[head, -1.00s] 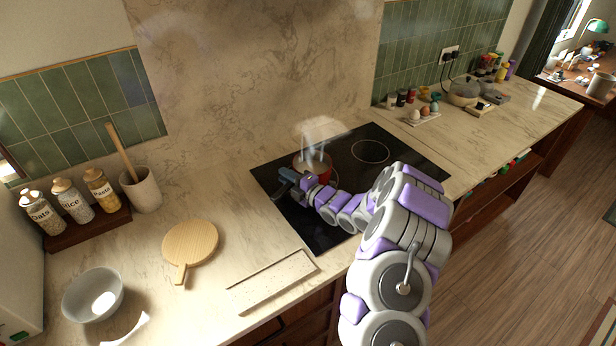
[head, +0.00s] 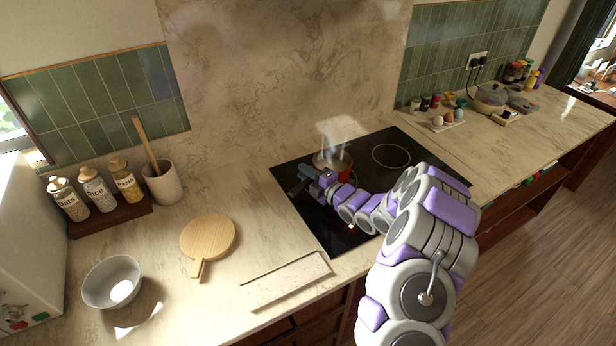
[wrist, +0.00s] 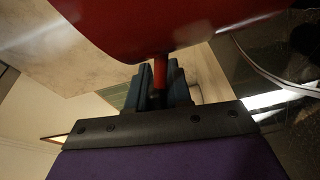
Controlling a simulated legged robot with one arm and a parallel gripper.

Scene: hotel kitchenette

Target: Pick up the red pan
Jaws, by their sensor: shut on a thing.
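The red pan (head: 341,163) is on the black cooktop (head: 336,236), at its back left, with pale steam above it. My arm partly hides it in the head view. In the wrist view the pan's red body (wrist: 160,22) fills the top, and its thin red handle (wrist: 160,68) runs down between my fingers. My gripper (head: 303,184) is at the left of the pan, and its dark fingers also show in the wrist view (wrist: 160,88). They are shut on the handle. I cannot tell whether the pan touches the cooktop.
A round wooden board (head: 209,238), a grey bowl (head: 112,282) and a jar rack (head: 110,216) are on the counter at left. A utensil crock (head: 163,184) stands behind. Eggs (head: 449,118) and a lidded pot (head: 490,95) are at right. A flat slab (head: 287,281) lies in front.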

